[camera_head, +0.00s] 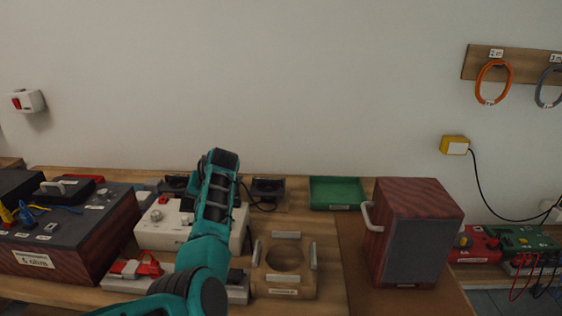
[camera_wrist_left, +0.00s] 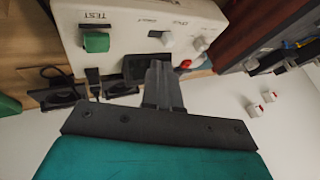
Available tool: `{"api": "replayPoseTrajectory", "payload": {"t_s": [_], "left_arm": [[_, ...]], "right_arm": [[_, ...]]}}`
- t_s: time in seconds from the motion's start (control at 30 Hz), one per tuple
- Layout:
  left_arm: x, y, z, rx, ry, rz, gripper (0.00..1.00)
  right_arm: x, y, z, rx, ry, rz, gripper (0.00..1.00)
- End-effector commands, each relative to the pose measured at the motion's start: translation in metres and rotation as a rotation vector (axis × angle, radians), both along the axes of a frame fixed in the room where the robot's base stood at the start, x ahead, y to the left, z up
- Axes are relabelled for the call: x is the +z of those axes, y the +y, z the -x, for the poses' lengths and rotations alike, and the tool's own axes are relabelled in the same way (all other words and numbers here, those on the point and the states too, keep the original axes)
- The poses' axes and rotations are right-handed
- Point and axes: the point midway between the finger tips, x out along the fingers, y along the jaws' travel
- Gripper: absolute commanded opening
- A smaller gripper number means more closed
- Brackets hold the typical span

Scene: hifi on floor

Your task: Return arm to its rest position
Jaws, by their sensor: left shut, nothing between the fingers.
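My left arm (camera_head: 212,205), teal and black, comes in from the bottom of the head view and reaches up over the white test box (camera_head: 162,228). Its fingers cannot be made out in the head view. In the left wrist view my left gripper (camera_wrist_left: 158,68) is shut and empty. Its dark fingers point at the white box (camera_wrist_left: 110,20), which has a green TEST switch (camera_wrist_left: 97,42) and several knobs. I cannot tell whether the fingertips touch the box. My right gripper is not in view.
A wood-sided dark box (camera_head: 75,225) stands left on the bench. A wooden fixture (camera_head: 288,285) with a round hole, a green tray (camera_head: 336,193) and a handled speaker (camera_head: 418,232) stand to the right. Red and green boxes with cables are at far right. The wall rises behind.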

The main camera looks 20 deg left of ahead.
Motion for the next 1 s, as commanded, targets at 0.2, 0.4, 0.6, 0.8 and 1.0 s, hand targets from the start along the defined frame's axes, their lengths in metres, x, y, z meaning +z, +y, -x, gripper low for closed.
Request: {"api": "replayPoseTrajectory", "payload": {"t_s": [0.2, 0.4, 0.6, 0.8, 1.0], "left_arm": [[-0.018, 0.008, 0.019, 0.017, 0.005, -0.003, 0.0], [-0.059, 0.017, 0.079, 0.019, 0.003, -0.009, 0.0], [-0.09, -0.004, 0.144, -0.065, 0.0, 0.014, 0.0], [-0.108, -0.052, 0.215, -0.214, 0.021, 0.091, 0.0], [-0.111, -0.11, 0.285, -0.373, 0.055, 0.211, 0.0]], "right_arm": [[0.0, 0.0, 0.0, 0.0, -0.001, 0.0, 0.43], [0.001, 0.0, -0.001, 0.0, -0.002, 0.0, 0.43], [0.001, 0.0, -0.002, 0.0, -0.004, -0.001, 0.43], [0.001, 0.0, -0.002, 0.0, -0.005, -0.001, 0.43], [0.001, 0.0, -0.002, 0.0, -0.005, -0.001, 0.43]]}}
